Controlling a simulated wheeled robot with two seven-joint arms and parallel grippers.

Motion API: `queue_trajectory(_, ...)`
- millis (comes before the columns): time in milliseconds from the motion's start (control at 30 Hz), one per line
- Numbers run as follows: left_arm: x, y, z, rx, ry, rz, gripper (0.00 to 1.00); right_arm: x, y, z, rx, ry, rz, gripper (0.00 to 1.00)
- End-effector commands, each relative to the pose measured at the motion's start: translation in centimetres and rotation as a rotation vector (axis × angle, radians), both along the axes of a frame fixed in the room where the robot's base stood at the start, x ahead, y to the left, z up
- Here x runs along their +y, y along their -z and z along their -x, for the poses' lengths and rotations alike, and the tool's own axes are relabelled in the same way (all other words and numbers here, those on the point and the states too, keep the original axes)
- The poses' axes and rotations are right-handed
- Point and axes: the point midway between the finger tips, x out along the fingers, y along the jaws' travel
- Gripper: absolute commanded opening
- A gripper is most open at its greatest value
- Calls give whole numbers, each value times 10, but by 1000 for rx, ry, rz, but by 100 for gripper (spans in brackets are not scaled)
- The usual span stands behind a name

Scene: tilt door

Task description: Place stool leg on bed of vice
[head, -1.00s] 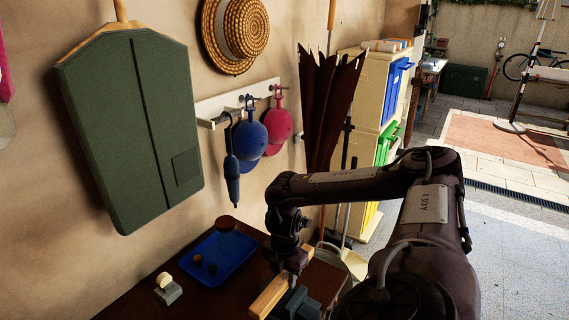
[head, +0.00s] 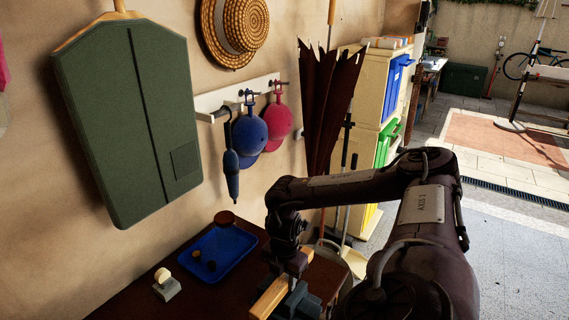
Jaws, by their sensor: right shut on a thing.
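The stool leg (head: 267,299) is a light wooden bar near the bottom edge of the head view. My right gripper (head: 292,268) points down and is shut on the leg near its far end. The blue-grey vice (head: 299,302) stands on the dark table just right of the leg, partly cut off by the bottom edge. The leg lies alongside and seems to overlap the vice in the picture. I cannot tell whether it touches the bed, which is mostly hidden. My left gripper is out of view.
A small grey block with a pale knob (head: 165,284) is at the left. Caps (head: 251,130) and a dark umbrella (head: 328,110) hang behind.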

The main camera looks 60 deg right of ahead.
Motion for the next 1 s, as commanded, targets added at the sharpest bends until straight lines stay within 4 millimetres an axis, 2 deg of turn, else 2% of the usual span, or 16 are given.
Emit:
queue_trajectory(167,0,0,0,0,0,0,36,0,-1,0,-1,0,0,6)
queue_trajectory(200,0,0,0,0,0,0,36,0,-1,0,-1,0,0,35)
queue_trajectory(367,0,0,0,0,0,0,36,0,-1,0,-1,0,0,56)
queue_trajectory(567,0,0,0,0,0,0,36,0,0,0,-1,0,0,58)
queue_trajectory(700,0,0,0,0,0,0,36,0,0,0,0,0,0,72)
queue_trajectory(1000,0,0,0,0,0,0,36,0,-3,-1,-2,0,0,72)
